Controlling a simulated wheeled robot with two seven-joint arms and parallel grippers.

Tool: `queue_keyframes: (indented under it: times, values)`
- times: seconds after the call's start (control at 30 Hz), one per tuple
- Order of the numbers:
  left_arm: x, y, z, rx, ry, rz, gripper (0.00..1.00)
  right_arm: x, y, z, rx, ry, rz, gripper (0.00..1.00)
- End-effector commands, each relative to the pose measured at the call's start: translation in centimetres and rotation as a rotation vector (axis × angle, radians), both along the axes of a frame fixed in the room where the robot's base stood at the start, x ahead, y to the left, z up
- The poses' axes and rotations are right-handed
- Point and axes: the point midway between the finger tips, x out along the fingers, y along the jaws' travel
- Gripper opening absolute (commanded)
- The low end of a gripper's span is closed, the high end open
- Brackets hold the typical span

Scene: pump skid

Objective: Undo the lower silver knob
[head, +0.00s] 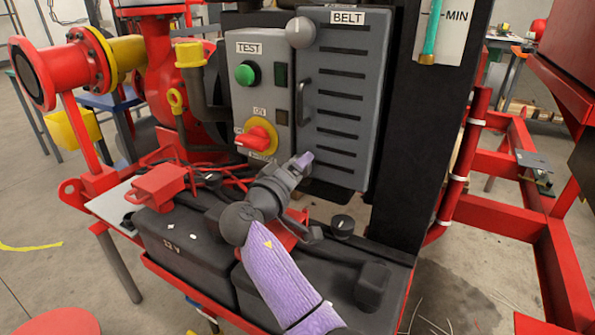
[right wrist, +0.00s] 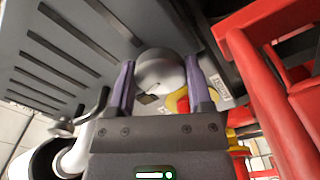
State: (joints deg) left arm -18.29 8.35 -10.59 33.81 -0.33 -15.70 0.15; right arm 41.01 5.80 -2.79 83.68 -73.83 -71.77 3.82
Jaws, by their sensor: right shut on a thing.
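The grey belt cover (head: 345,100), with dark slots and a curved handle, stands upright in the middle of the head view. The upper silver knob (head: 300,32) sits at its top left edge, free of any gripper. My right gripper (head: 303,161) is at the cover's lower left edge and hides the lower knob there in the head view. In the right wrist view the lower silver knob (right wrist: 160,72) lies between the two purple fingers, and my right gripper (right wrist: 158,82) is shut on it. My left gripper is in neither view.
Left of the cover is a control box with a green TEST button (head: 247,74) and a red and yellow switch (head: 257,138), close to my right gripper. Black batteries (head: 180,245) lie below. A red frame (head: 500,215) stands at right.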

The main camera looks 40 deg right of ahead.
Motion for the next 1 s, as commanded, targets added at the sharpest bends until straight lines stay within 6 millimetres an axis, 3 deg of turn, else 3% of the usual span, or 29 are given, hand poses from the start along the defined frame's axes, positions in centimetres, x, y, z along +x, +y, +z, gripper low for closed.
queue_keyframes:
  times: [0.33, 0.37, 0.5, 0.77, 0.87, 1.0]
  values:
    - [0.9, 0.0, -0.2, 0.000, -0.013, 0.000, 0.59, 0.0, 0.0, -0.1, 0.003, 0.000, -0.001, 0.06]
    - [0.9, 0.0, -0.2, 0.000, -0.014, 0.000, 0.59, 0.0, 0.0, -0.1, 0.003, 0.001, -0.001, 0.67]
    - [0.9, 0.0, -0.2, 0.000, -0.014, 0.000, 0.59, 0.0, 0.0, -0.1, 0.003, 0.001, -0.001, 0.97]
    - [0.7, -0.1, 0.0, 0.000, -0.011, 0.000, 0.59, -0.1, 0.2, 0.0, 0.001, -0.001, 0.001, 1.00]
    - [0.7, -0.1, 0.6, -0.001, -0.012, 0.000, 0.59, -0.6, 1.7, 0.2, 0.003, 0.000, 0.003, 1.00]
    - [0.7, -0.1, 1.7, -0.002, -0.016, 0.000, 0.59, -2.1, 5.1, 0.3, 0.005, 0.000, 0.004, 1.00]
